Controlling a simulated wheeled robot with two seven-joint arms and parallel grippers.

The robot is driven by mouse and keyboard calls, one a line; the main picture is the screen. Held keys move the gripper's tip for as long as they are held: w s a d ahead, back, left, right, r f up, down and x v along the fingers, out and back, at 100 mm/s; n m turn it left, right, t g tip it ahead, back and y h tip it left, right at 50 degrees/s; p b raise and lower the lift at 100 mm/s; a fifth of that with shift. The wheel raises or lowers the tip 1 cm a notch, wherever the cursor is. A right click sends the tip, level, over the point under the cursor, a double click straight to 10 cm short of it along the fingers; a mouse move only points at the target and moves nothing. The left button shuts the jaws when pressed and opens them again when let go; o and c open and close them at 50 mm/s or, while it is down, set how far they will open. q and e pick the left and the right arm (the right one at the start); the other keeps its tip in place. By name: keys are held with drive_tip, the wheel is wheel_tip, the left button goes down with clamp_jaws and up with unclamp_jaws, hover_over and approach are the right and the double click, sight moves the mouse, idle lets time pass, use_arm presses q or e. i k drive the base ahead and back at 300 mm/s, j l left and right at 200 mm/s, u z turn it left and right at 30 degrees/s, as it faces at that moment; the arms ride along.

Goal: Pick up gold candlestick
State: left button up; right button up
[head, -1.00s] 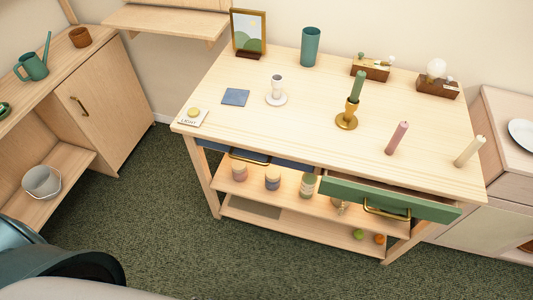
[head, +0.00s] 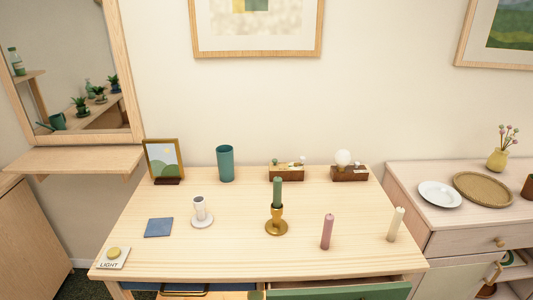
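The gold candlestick (head: 276,225) stands upright on the wooden table (head: 240,253), right of the table's middle. Neither of my grippers shows in the head view.
A picture frame (head: 164,161), a teal cup (head: 225,164) and two wooden blocks (head: 286,173) line the table's back. A blue square (head: 159,227) and a light switch card (head: 113,257) lie at left. A green drawer (head: 340,291) sticks out at the front.

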sight(275, 227)
drive_tip(key=l+u, duration=0.15)
drive_tip(key=l, duration=2.2)
